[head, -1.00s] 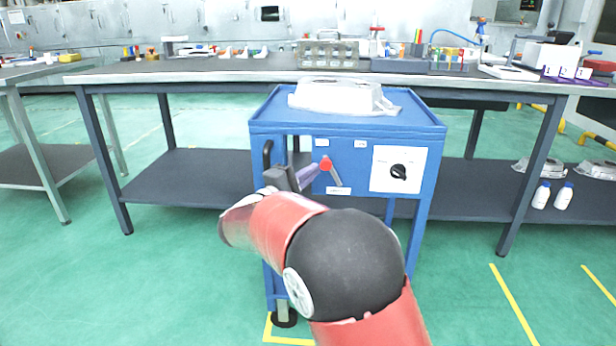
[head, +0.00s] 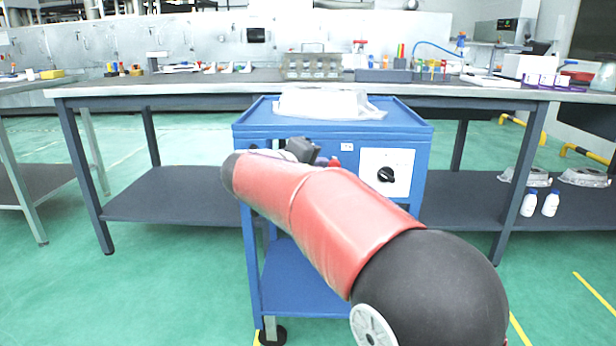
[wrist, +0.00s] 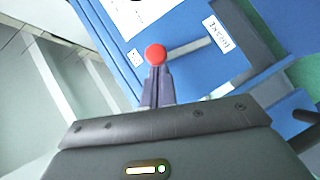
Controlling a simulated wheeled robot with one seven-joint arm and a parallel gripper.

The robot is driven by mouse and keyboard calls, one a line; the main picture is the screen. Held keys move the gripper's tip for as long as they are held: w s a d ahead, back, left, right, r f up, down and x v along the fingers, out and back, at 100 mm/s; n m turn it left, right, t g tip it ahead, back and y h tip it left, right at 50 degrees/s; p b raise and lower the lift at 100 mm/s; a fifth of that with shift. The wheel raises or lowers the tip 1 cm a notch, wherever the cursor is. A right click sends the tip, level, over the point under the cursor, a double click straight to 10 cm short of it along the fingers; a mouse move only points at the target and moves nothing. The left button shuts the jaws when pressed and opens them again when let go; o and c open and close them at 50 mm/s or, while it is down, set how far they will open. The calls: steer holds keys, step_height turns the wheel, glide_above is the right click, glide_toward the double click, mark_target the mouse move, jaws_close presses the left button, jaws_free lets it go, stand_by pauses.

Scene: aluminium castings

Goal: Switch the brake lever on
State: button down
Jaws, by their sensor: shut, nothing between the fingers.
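The brake lever shows in the wrist view as a grey bar (wrist: 190,47) with a red ball (wrist: 155,55) at one end, on the blue front of a cart (head: 330,131). A white label (wrist: 220,33) is beside the bar. My gripper (wrist: 156,78) is shut and empty, its fingertips right at the red ball; I cannot tell whether they touch it. In the head view my arm hides most of the lever, and only a bit of red (head: 335,163) shows beside my gripper.
A white panel with a black rotary knob (head: 386,174) is right of the lever. A wrapped casting (head: 322,103) lies on the cart top. A long workbench (head: 190,88) with racks and bottles stands behind. Green floor is free on both sides.

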steer(key=shift+d+r+m+g+y+b, duration=0.1)
steer(key=shift+d+m+g+y+b, duration=0.3)
steer(key=shift+d+m+y+b, duration=0.55)
steer(key=shift+d, duration=0.4)
